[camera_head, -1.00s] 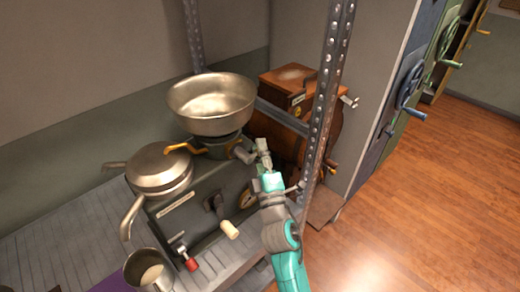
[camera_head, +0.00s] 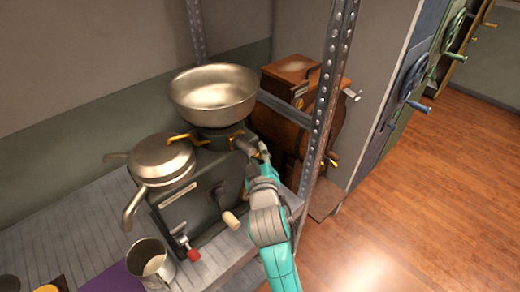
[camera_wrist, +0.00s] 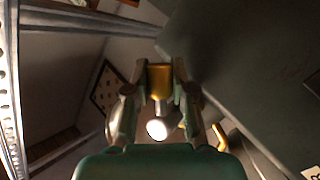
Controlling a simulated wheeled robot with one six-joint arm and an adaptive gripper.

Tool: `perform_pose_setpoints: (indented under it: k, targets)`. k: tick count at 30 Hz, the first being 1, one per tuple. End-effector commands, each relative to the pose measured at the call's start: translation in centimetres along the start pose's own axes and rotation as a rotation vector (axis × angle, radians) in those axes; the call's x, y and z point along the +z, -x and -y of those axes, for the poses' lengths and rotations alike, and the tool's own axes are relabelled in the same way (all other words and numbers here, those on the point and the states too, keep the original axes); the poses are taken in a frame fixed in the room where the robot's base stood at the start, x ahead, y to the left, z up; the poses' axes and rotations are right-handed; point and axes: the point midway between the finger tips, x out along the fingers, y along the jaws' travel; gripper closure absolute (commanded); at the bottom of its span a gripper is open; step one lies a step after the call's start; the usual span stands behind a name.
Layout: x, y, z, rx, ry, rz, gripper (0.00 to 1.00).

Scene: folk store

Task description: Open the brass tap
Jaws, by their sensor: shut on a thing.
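The brass tap (camera_wrist: 160,76) shows in the wrist view as a short brass-coloured piece between my fingertips, with a pale round-ended stub just below it. My gripper (camera_wrist: 160,92) is shut on this piece, one finger on each side. In the head view my gripper (camera_head: 262,156) is at the upper right corner of the dark grey machine (camera_head: 190,212), just right of the metal bowl's base. The held piece is mostly hidden there by my gripper and arm.
A wide metal bowl (camera_head: 213,95) sits on top of the machine. A perforated shelf post (camera_head: 328,95) rises close to my arm's right, with a wooden box (camera_head: 296,75) behind.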

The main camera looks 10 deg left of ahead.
Motion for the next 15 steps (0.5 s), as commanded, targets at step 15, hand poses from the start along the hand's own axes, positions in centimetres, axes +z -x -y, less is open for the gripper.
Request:
perform_pose_setpoints:
  k: [15]
  targets:
    - [0.1, 0.6, 1.1, -0.115, -0.237, 0.134, 1.0]
